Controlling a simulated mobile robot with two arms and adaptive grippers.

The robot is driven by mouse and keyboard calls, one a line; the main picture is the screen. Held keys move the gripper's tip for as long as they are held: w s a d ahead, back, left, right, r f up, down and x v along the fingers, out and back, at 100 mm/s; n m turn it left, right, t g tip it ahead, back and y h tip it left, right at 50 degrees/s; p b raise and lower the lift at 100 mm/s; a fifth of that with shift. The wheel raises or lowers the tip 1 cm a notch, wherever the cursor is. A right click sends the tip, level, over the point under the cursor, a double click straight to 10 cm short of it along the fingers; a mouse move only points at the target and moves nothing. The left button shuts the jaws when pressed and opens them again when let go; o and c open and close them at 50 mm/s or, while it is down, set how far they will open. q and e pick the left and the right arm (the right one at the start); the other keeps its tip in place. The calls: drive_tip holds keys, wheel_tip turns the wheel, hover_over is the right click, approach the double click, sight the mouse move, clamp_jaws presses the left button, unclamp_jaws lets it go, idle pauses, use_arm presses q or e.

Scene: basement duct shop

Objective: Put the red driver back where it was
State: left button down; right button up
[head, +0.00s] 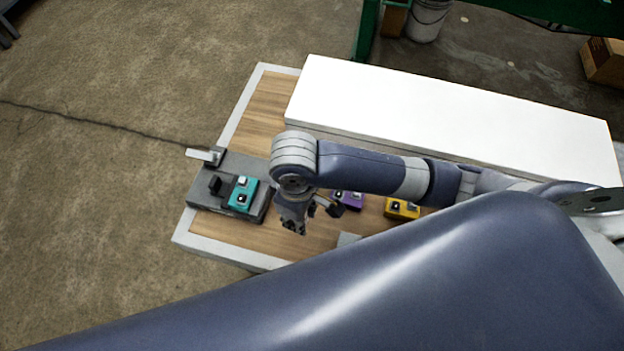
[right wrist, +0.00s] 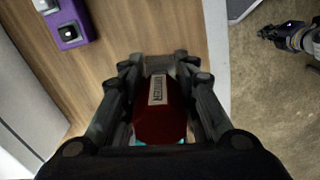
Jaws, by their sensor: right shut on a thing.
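My right gripper (right wrist: 160,75) is shut on the red driver (right wrist: 160,112), which has a pale lettered label and lies between the two fingers in the right wrist view. A small bit of teal shows at its near end. In the head view the right gripper (head: 292,222) hangs over the wooden table top, between the teal block and the purple block; the driver itself does not show there. My left gripper (right wrist: 268,32) shows small at the upper right of the right wrist view, over the floor; its jaw state is unclear.
A teal block (head: 242,193) sits on a grey base (head: 212,200) at the table's left. A purple block (head: 350,199) and a yellow block (head: 402,208) stand right of the gripper. A long white slab (head: 450,125) covers the table's back. Bare wood (head: 262,112) shows at the back left.

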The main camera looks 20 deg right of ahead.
drive_tip(key=w+d+p, duration=0.1)
drive_tip(key=w+d, duration=0.1)
drive_tip(key=w, duration=0.2)
drive_tip(key=w+d+f+n+p, duration=0.1)
drive_tip(key=w+d, duration=0.1)
drive_tip(key=w, duration=0.2)
drive_tip(key=w+d+f+n, duration=0.1)
drive_tip(key=w+d, duration=0.1)
drive_tip(key=w, duration=0.2)
drive_tip(key=shift+w+d+f+p, duration=0.1)
drive_tip(key=shift+d+p, duration=0.1)
drive_tip(key=shift+p, duration=0.2)
wheel_tip(320, 180, down, 3)
drive_tip(key=shift+w+d+r+p, duration=0.1)
drive_tip(key=shift+w+p, duration=0.05)
drive_tip(key=shift+p, duration=0.5)
drive_tip(key=shift+f, duration=0.4)
drive_tip(key=shift+f, duration=0.15)
drive_tip(key=o, duration=1.1)
drive_tip(key=shift+c, duration=0.2)
